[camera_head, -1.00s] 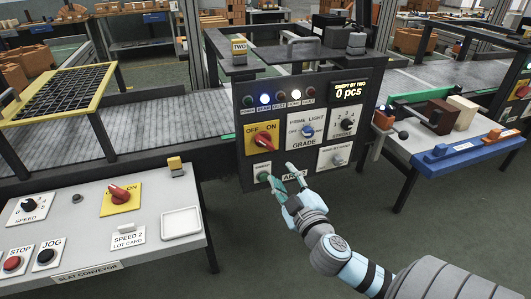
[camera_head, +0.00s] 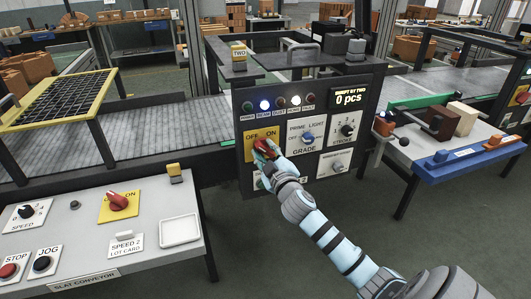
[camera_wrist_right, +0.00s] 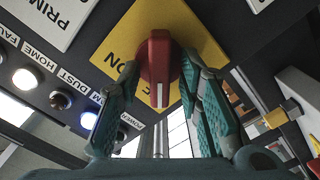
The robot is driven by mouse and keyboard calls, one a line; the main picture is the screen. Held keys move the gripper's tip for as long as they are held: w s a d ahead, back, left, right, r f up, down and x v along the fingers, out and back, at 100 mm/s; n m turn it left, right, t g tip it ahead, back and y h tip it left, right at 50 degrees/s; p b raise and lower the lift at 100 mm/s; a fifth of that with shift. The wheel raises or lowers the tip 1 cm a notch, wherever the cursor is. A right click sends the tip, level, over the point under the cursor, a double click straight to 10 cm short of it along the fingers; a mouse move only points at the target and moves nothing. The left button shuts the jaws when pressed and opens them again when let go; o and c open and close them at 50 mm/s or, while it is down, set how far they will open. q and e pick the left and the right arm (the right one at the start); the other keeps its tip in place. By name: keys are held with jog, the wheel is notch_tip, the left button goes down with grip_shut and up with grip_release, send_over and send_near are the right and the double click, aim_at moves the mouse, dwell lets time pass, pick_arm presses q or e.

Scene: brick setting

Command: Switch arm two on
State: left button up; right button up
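In the right wrist view the red knob (camera_wrist_right: 159,62) has a white mark and sits between the tips of my right gripper (camera_wrist_right: 160,88). The teal fingers are apart, one on each side, with a visible gap on the left; contact on the right is unclear. My left gripper is not in view.
The panel also has a GRADE switch (camera_head: 308,138), a STROKE dial (camera_head: 346,130) and a lamp row with a lit blue lamp (camera_head: 264,105). The slat conveyor desk (camera_head: 150,243) at left has another red knob (camera_head: 118,201). A side table (camera_head: 408,150) stands right.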

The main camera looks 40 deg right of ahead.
grip_shut()
